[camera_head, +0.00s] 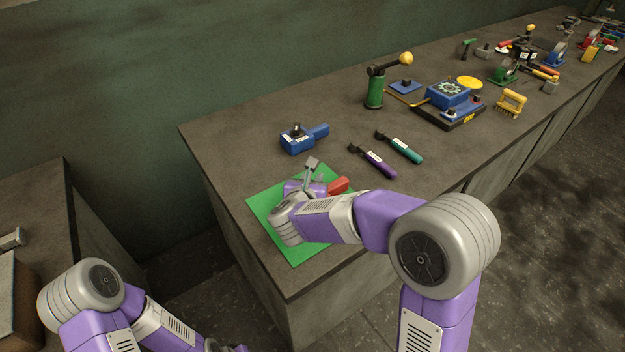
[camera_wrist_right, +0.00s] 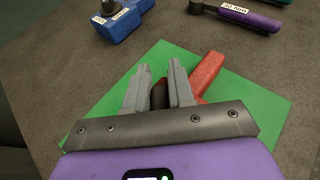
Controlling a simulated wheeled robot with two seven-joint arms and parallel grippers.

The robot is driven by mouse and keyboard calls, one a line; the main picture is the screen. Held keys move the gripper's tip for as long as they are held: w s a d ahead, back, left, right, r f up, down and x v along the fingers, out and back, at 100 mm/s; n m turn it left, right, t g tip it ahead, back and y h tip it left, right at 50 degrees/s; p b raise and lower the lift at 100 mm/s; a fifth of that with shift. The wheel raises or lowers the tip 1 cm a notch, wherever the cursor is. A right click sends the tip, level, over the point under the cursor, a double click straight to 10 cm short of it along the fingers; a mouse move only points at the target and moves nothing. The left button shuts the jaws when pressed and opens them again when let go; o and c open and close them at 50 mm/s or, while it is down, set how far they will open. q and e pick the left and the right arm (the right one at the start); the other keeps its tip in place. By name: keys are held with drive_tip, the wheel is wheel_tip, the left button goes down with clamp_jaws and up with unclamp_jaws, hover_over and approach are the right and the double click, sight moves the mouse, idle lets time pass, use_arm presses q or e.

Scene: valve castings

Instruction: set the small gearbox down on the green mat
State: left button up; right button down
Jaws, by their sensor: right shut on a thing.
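The green mat (camera_head: 265,207) lies at the near left corner of the long bench; it also fills the middle of the right wrist view (camera_wrist_right: 262,105). My right gripper (camera_head: 312,172) is over the mat, its fingers (camera_wrist_right: 160,80) shut around a dark upright part. A red body with a handle-like end (camera_head: 338,186) shows beside and behind the fingers, also in the right wrist view (camera_wrist_right: 207,72); I take it as the small gearbox. My gripper hides most of it. I cannot tell whether it touches the mat. My left arm is at lower left, its gripper out of view.
A blue gearbox-like casting (camera_head: 300,138) stands just behind the mat. A purple-handled tool (camera_head: 375,161) and a teal-handled tool (camera_head: 402,147) lie to the right. A green post with a yellow-knobbed lever (camera_head: 375,92) stands farther back. The bench's front edge is close to the mat.

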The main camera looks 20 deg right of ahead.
drive_tip(key=c, duration=0.9)
unclamp_jaws()
drive_tip(key=p+v, duration=0.1)
drive_tip(key=v, duration=0.6)
drive_tip(key=shift+w+r, duration=0.1)
drive_tip(key=shift+s+a+r, duration=0.1)
drive_tip(key=shift+s+a, duration=0.1)
drive_tip(key=shift+s, duration=0.15)
